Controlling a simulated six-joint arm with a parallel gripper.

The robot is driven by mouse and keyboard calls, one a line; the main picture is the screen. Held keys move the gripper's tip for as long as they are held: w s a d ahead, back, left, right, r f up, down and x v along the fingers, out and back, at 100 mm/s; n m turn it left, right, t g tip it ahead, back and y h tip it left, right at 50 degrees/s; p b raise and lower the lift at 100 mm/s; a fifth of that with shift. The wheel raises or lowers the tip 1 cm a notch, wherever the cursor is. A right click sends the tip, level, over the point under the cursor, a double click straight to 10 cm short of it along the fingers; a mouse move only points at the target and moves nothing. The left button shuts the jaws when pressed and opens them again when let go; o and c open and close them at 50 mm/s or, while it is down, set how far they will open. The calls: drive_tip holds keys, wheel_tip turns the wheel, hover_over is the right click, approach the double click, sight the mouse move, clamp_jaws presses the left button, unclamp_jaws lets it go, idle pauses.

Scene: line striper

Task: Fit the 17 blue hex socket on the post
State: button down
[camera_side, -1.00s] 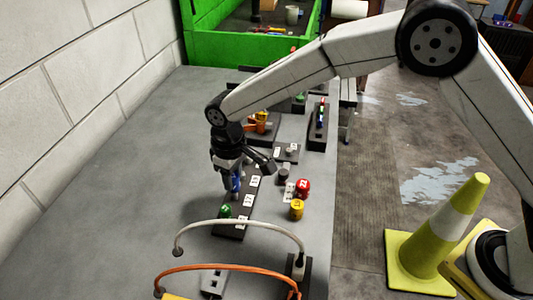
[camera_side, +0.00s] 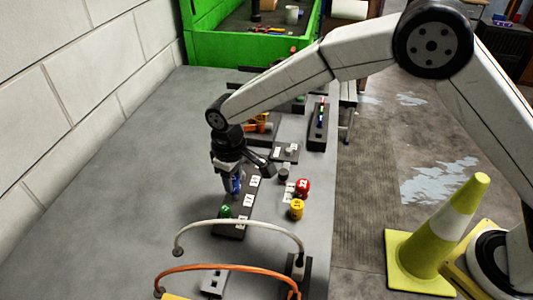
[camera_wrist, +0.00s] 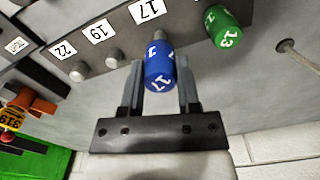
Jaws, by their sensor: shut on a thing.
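The blue hex socket (camera_wrist: 160,68), marked 17, is held between the two fingers of my gripper (camera_wrist: 161,90) in the wrist view. It also shows between the fingers in the side view (camera_side: 236,184), low over the dark rail. The rail (camera_wrist: 180,42) carries white labels 22, 19 and 17 (camera_wrist: 148,11). A small grey tip, seemingly the post (camera_wrist: 156,36) by the 17 label, shows at the socket's far end. I cannot tell whether the socket is around the post or just above it. My gripper (camera_side: 233,190) is shut on the socket.
A green socket (camera_wrist: 222,27) marked 13 stands on the rail close beside my gripper. Bare posts stand by labels 19 (camera_wrist: 113,59) and 22 (camera_wrist: 78,72). Red (camera_side: 302,187) and yellow (camera_side: 297,208) sockets stand to the right. A white cable (camera_side: 240,223) arches in front.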

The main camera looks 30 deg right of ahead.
drive_tip(key=shift+f, duration=1.4)
idle(1.3)
unclamp_jaws()
drive_tip(key=shift+r, duration=0.1)
drive_tip(key=shift+r, duration=3.45)
drive_tip(key=s+d+r+m+t, duration=0.15)
drive_tip(key=s+d, duration=0.35)
drive_tip(key=d, duration=0.5)
drive_tip(key=s+d+r+m, duration=0.1)
drive_tip(key=s+d+m, duration=0.3)
drive_tip(key=d, duration=0.7)
drive_tip(key=s+d+f+t, duration=0.1)
drive_tip(key=s+d, duration=0.4)
drive_tip(key=s, duration=0.4)
drive_tip(key=shift+s+d+f, duration=0.25)
drive_tip(key=shift+d+f, duration=0.1)
